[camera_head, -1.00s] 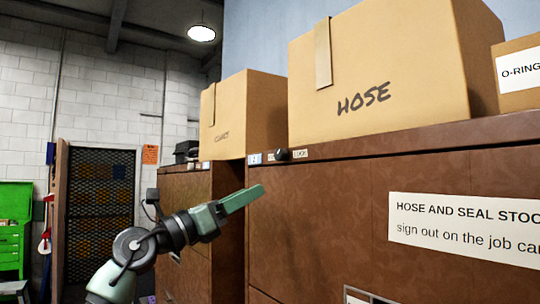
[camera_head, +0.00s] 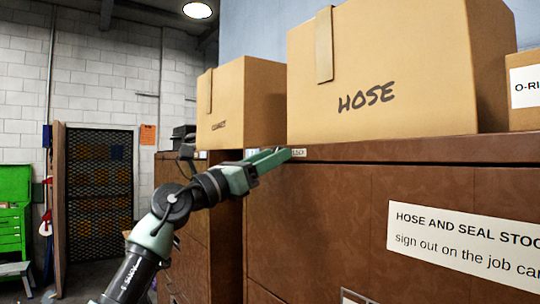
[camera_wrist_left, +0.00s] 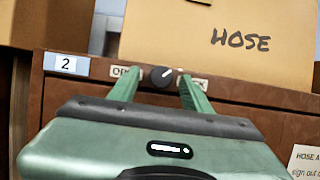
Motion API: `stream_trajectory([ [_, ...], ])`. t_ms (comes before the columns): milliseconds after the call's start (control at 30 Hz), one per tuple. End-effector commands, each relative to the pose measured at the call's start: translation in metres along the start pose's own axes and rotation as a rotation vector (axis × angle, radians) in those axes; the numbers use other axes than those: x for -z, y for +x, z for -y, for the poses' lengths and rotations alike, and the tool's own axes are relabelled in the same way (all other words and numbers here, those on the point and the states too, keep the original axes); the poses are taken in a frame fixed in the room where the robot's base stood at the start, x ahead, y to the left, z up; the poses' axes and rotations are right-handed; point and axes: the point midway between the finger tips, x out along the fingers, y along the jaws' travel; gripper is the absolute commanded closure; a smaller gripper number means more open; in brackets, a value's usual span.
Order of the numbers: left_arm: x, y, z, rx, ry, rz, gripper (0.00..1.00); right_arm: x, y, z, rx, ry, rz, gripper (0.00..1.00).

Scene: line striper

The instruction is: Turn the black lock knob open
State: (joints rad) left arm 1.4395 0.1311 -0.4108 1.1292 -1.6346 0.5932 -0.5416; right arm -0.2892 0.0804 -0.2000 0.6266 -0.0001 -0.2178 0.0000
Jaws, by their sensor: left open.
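The black lock knob (camera_wrist_left: 161,77) sits on the top front edge of the brown cabinet (camera_head: 330,215), between two small labels. The left label starts with "OP" (camera_wrist_left: 122,71); the right one is partly hidden by a finger. The knob's pale mark tilts toward the upper right in the left wrist view. My left gripper (camera_wrist_left: 158,88) is open, its two green fingers on either side of the knob, with gaps showing. In the head view my left gripper (camera_head: 284,154) reaches the cabinet's top edge and hides the knob. My right gripper is not in view.
A cardboard box marked HOSE (camera_head: 385,75) stands on the cabinet just above the knob. Another box (camera_head: 240,103) stands to the left on a neighbouring cabinet. A label "2" (camera_wrist_left: 66,64) is left of the knob. Open floor shows at the far left.

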Motion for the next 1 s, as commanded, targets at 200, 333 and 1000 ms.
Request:
stream_trajectory([
  [200,0.000,0.000,0.000,0.000,-0.001,0.000,0.93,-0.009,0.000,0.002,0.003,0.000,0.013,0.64],
  [333,0.000,0.000,0.000,0.001,-0.001,0.000,1.00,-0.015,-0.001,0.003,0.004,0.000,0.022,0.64],
  [1000,0.005,-0.003,0.005,-0.124,-0.292,0.001,1.00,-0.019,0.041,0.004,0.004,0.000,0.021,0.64],
])
